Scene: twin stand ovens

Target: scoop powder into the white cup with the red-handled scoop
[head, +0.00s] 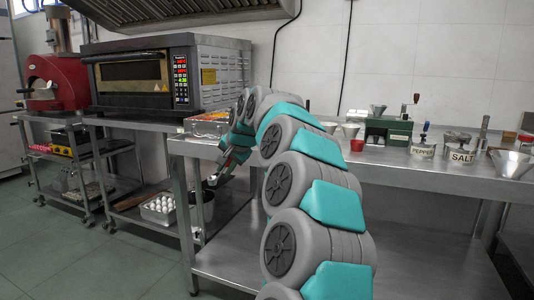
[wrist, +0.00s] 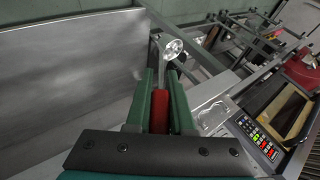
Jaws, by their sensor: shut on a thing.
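My gripper (wrist: 161,80) is shut on the red handle of the scoop (wrist: 160,110) in the wrist view. The scoop's metal bowl (wrist: 173,48) points away from the fingers, and I see no powder in it. In the head view my gripper (head: 229,163) hangs at the left front edge of the steel table, with the scoop end (head: 212,181) below tabletop height. A pale cup (head: 350,130) stands on the table right of my arm. I cannot tell for sure whether it is the white cup. I cannot make out the powder.
An oven (head: 135,75) stands left. A tray of eggs (head: 160,207) lies on a lower shelf.

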